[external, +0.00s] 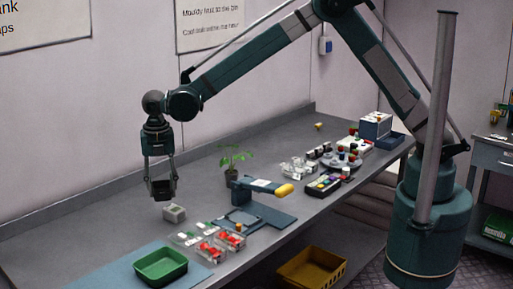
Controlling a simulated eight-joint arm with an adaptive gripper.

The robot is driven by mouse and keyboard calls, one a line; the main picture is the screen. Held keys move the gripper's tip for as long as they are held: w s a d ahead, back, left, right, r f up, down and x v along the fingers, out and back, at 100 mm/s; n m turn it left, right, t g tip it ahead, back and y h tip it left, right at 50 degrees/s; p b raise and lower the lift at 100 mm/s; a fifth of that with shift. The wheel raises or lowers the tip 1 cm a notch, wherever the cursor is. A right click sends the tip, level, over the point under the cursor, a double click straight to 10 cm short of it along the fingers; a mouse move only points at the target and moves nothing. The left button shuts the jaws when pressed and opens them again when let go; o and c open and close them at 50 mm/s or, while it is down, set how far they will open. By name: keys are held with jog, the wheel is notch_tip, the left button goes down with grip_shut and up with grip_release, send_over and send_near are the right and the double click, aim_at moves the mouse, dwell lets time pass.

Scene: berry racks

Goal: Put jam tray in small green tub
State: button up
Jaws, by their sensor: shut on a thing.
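My gripper (162,182) hangs above the left part of the bench, pointing down. It is shut on a small dark box-shaped thing (162,192), which I take to be the jam tray; its contents are too small and dark to tell. The small green tub (161,266) stands on a blue mat (108,277) at the front left of the bench. The tub looks empty. The gripper and the held thing are high above the bench, behind the tub in the picture and apart from it.
A small grey block (174,213) stands below the gripper. Clear punnets with red contents (209,250) sit right of the tub. The bench's left part is bare.

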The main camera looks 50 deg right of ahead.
jog(key=s+a+n, duration=0.4)
jog(key=s+a, duration=0.8)
jog(key=n, duration=0.3)
send_over(162, 272)
jog(key=shift+w+r, duration=0.1)
jog(key=shift+r, duration=0.1)
jog(key=shift+f, duration=0.1)
jog(key=shift+f, duration=3.05)
jog(key=shift+f, duration=1.85)
jog(key=shift+f, duration=0.15)
